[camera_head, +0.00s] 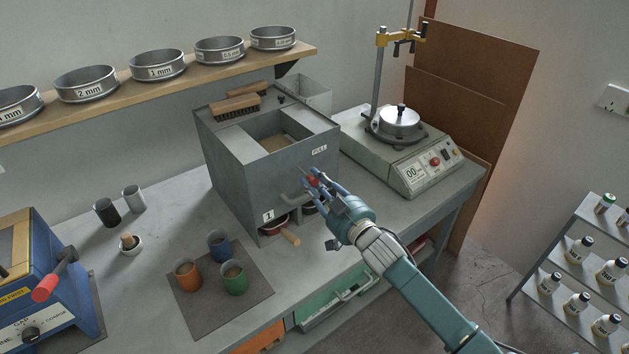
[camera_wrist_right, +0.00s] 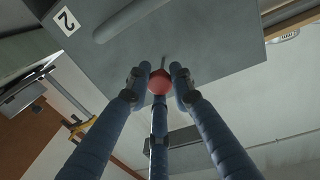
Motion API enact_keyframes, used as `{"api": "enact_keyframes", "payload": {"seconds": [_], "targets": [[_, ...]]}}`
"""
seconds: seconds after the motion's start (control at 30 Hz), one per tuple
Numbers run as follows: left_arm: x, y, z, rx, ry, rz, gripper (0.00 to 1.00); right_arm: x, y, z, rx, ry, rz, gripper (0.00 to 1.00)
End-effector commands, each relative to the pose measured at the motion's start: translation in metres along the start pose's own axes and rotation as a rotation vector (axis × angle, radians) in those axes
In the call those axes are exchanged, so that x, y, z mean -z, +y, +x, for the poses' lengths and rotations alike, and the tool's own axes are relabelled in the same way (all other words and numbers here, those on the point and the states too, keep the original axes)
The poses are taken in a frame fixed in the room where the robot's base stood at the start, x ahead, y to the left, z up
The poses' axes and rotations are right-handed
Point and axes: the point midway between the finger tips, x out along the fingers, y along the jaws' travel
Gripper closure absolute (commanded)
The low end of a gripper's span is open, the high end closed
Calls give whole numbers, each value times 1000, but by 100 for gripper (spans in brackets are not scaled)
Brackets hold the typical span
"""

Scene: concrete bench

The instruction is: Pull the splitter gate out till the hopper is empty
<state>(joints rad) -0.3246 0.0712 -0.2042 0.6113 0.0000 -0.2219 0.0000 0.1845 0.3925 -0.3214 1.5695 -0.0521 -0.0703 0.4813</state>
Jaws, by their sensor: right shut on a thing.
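The splitter (camera_head: 232,172) is a grey metal box on the bench with a PULL label on its front. Its open hopper (camera_head: 262,131) shows brown grainy material at the bottom. The gate's red knob (camera_head: 313,181) sits on the front face, between the fingers of my right gripper (camera_head: 318,184). In the right wrist view the red knob (camera_wrist_right: 160,82) is on a short thin rod against the grey face, and my right gripper's (camera_wrist_right: 158,80) blue fingers close around it. My left gripper is not in view.
Orange, blue and green cups (camera_head: 235,278) stand on a dark mat in front of the splitter. A sieve shaker (camera_head: 400,150) stands to the right. A brush (camera_head: 237,107) lies on the splitter's top. A blue machine (camera_head: 30,290) is at left.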

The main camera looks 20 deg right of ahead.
Motion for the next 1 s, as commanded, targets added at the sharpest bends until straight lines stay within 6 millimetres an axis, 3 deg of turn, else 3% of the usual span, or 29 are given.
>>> {"api": "enact_keyframes", "payload": {"seconds": [0.03,0.07,0.13,0.17,0.37,0.47,0.57,1.0], "targets": [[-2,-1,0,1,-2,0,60,9,2,2,-2,16,-3,100],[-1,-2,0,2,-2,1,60,10,2,2,-2,17,-3,76],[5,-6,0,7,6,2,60,10,2,2,-2,17,-3,62],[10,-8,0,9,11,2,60,9,2,2,-2,16,-3,60],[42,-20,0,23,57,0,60,7,2,2,-1,12,-2,60],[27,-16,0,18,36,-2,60,6,2,0,-1,10,-2,60],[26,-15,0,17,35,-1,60,5,1,-8,-1,9,-2,60],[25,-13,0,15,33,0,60,4,2,-94,-2,10,-1,60]]}}
